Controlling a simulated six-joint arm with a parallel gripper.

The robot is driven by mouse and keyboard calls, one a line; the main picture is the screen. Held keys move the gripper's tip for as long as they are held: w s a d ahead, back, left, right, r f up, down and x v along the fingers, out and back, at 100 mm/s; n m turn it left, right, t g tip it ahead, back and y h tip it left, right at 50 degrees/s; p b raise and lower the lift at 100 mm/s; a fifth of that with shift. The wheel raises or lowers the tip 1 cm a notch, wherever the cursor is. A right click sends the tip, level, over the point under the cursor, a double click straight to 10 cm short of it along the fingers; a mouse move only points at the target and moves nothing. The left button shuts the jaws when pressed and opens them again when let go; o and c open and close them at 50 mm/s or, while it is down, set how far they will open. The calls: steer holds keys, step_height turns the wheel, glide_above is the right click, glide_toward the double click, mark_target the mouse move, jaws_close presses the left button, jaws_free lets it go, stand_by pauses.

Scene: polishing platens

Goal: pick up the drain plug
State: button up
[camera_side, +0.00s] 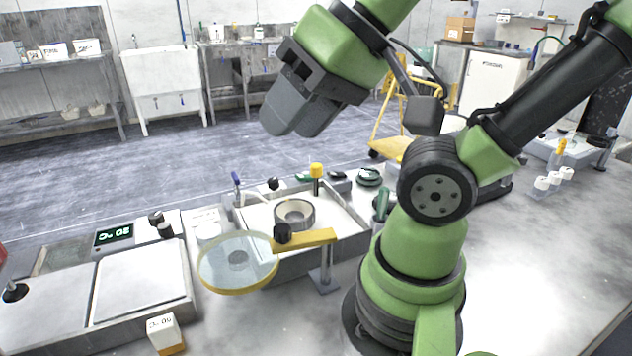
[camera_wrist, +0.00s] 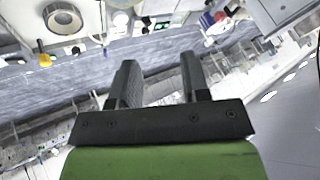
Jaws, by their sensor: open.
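I cannot tell for sure which small part is the drain plug. A grey ring-shaped part (camera_side: 294,214) sits in the light basin (camera_side: 345,222), and a small black knob-like piece (camera_side: 273,184) is at the basin's back edge. A black post with a yellow cap (camera_side: 316,178) stands near them. My gripper (camera_side: 290,130) is high above the bench, up and left of the arm's base, apart from all these parts. In the wrist view my gripper (camera_wrist: 160,82) shows two dark fingers spread apart with nothing between them.
A round yellow-rimmed lens (camera_side: 238,262) on a yellow arm (camera_side: 308,240) overhangs the basin's front. A temperature display (camera_side: 113,235) and flat plates (camera_side: 140,282) lie left. A small white-and-orange box (camera_side: 163,333) stands in front. The bench right of my base is mostly clear.

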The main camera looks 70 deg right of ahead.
steer(key=o, duration=0.3)
